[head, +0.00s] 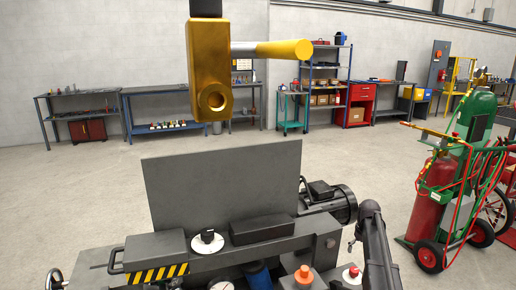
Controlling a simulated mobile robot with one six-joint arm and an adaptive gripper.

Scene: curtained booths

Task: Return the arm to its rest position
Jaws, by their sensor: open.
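I cannot make out my gripper or its fingertips in the head view. A dark, jointed, curved part (374,243) rises at the lower right beside the machine. I cannot tell whether it belongs to my arm. No rest cradle for the arm can be made out.
A dark grey machine (222,188) with a motor, knobs and a striped box fills the lower middle. A gold block (208,65) with a yellow-ended bar hangs above it. A cart with red and green cylinders (432,198) stands at right. Benches line the back wall; the floor between is clear.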

